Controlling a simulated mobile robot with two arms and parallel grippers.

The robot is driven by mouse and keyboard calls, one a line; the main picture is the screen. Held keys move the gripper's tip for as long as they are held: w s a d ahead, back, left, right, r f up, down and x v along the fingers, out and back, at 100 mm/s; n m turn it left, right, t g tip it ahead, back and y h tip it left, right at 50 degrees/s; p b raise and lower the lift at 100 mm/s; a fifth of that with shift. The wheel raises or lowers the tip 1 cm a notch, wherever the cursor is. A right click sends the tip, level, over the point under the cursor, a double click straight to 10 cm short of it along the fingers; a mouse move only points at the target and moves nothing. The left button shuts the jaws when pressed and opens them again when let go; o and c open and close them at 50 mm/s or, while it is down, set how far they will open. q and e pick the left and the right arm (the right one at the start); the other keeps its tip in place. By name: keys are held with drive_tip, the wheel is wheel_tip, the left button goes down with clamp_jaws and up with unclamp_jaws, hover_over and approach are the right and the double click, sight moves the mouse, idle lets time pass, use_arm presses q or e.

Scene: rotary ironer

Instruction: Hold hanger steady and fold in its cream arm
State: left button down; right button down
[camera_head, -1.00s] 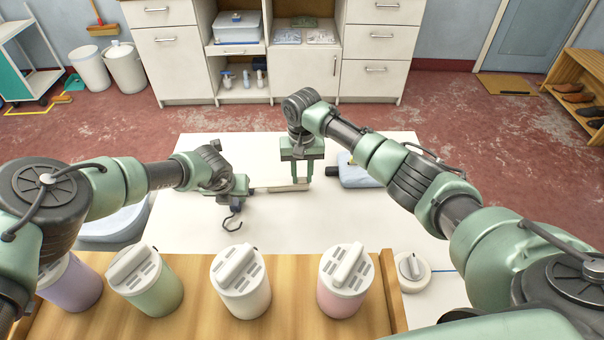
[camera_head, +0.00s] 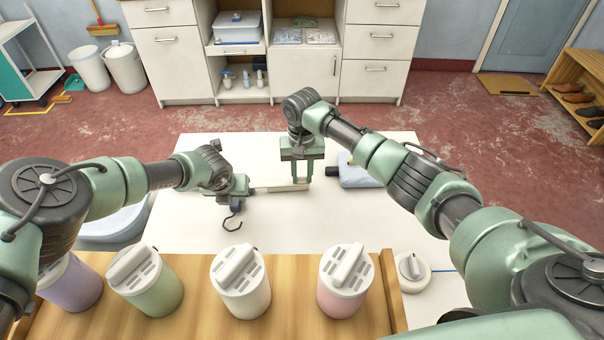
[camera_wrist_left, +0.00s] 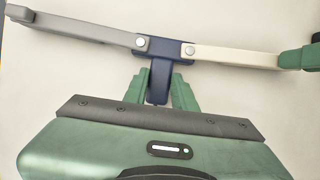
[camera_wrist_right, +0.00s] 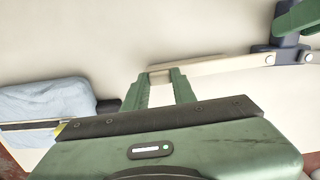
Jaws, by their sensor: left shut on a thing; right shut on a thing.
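The hanger lies over the white table with a dark blue middle piece (camera_wrist_left: 159,72), a grey arm (camera_wrist_left: 88,32) and a cream arm (camera_wrist_left: 235,56). My left gripper (camera_head: 242,186) is shut on the blue middle piece, also seen in the left wrist view (camera_wrist_left: 164,92). My right gripper (camera_head: 302,181) points down and is shut on the cream arm near its outer end, as the right wrist view shows (camera_wrist_right: 160,76). The cream arm extends outward, roughly opposite the grey arm.
Several lidded canisters, including a white one (camera_head: 240,285), stand on the wooden board (camera_head: 205,320) in front. The white tabletop (camera_head: 330,222) between is clear.

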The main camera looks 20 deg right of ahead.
drive_tip(key=shift+w, duration=0.1)
idle(0.4)
drive_tip(key=shift+w+d+r+n, duration=0.1)
drive_tip(key=shift+w+d+n, duration=0.05)
drive_tip(key=shift+w+n, duration=0.65)
drive_tip(key=shift+w+d+n, duration=0.2)
drive_tip(key=shift+w+n, duration=0.25)
drive_tip(key=shift+w, duration=0.55)
drive_tip(key=shift+w+d+r+n, duration=0.1)
drive_tip(key=shift+w+d+n, duration=0.05)
drive_tip(key=shift+w+n, duration=0.65)
drive_tip(key=shift+w+f+n, duration=0.15)
drive_tip(key=shift+w+n, duration=0.1)
drive_tip(key=shift+w, duration=0.15)
drive_tip(key=c, duration=1.1)
unclamp_jaws()
drive_tip(key=shift+s+a, duration=0.1)
wheel_tip(320, 180, up, 12)
